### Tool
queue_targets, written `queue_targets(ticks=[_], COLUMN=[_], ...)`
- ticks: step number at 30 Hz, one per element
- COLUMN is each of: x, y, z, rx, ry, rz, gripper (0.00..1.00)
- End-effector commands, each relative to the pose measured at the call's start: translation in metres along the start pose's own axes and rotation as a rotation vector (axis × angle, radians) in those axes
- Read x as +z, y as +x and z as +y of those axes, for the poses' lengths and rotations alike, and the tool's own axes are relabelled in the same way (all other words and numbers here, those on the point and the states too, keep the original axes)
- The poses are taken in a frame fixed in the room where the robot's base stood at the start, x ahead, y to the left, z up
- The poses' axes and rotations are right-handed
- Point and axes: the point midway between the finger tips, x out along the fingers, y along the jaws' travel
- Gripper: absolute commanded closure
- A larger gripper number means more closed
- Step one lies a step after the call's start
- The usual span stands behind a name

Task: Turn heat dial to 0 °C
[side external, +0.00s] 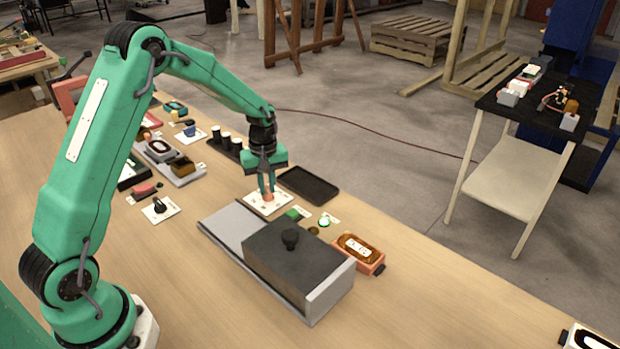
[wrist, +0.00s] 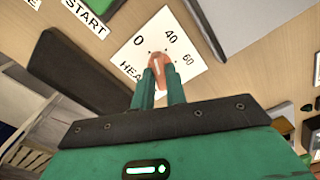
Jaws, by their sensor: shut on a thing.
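The heat dial is a copper-orange knob (wrist: 157,62) with a pale pointer line, on a white plate (wrist: 187,62) marked 0, 40 and 60, with part of the word HEAT showing. In the wrist view the pointer line runs roughly up the picture; exactly which mark it faces is hard to tell. My gripper (wrist: 158,80) is shut on the knob, one finger on each side, and hides its near part. In the side view my gripper (side external: 268,186) reaches straight down onto the knob, over the white plate (side external: 254,205).
A black tray (side external: 309,186) lies just behind the plate. A grey base with a dark lidded box (side external: 300,258) stands in front. Several other dials and devices crowd the left.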

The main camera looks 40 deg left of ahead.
Motion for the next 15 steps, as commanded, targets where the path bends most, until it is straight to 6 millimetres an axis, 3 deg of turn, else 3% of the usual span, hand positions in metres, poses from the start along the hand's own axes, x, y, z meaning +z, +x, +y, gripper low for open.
queue_targets(ticks=[15], x=[0.0002], y=[-0.0013], z=[0.0001], rx=[0.000], ry=[-0.399], rz=[0.000], gripper=[1.00])
